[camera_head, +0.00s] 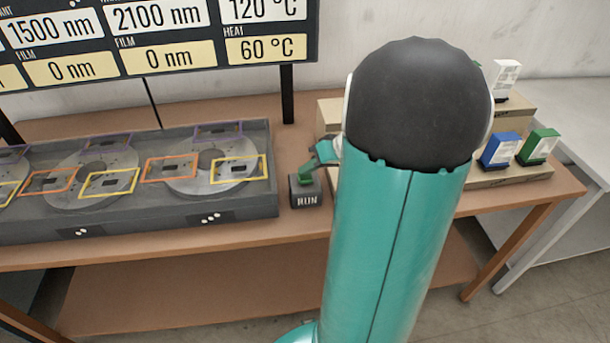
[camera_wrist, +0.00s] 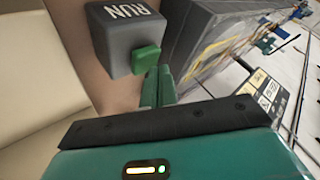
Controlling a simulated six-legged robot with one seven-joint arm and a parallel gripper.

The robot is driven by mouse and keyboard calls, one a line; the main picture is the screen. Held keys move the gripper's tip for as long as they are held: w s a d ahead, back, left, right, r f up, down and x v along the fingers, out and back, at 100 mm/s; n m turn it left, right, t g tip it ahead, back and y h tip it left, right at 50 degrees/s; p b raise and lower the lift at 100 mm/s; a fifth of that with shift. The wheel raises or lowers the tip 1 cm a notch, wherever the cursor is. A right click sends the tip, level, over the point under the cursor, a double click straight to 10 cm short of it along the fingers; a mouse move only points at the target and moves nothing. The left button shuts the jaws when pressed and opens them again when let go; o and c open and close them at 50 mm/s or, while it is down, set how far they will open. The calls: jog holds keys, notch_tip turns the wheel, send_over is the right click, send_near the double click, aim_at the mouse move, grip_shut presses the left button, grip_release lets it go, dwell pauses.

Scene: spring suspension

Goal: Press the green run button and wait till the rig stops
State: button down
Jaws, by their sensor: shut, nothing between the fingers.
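The run button is a small green block (camera_wrist: 146,58) on a dark grey box marked RUN (camera_wrist: 120,28). In the head view the RUN box (camera_head: 306,192) stands on the brown table, just right of the grey rig (camera_head: 262,205). My gripper (camera_head: 322,160) is shut and empty, with its fingers at the top of the RUN box. In the wrist view the fingertips (camera_wrist: 158,72) are right beside the green button; I cannot tell whether they touch it. The rig holds several round grey discs with orange, yellow and purple frames.
A dark display board (camera_head: 160,40) above the rig reads 1500 nm, 2100 nm, 0 nm, 120 °C and 60 °C. Blue (camera_head: 500,149), green (camera_head: 538,146) and white (camera_head: 504,77) blocks stand on steps at the right. My teal arm hides the table's middle.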

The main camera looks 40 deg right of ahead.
aim_at(309, 177)
jog(key=shift+f, duration=0.55)
dwell(0.7)
dwell(0.3)
jog(key=shift+r, duration=1)
jog(key=shift+r, duration=2.5)
jog(key=s+a+r+n+h, duration=0.1)
jog(key=s+a, duration=0.2)
jog(key=a, duration=0.6)
jog(key=s+a+r+n+g+h, duration=0.1)
jog(key=s+a+r+h, duration=0.1)
jog(key=a, duration=0.7)
jog(key=s+a+r+g+h, duration=0.1)
jog(key=s+a, duration=0.3)
jog(key=a, duration=0.5)
jog(key=shift+s+a+r+n+h, duration=0.3)
jog(key=shift+r+n+h, duration=0.1)
jog(key=shift+r, duration=0.3)
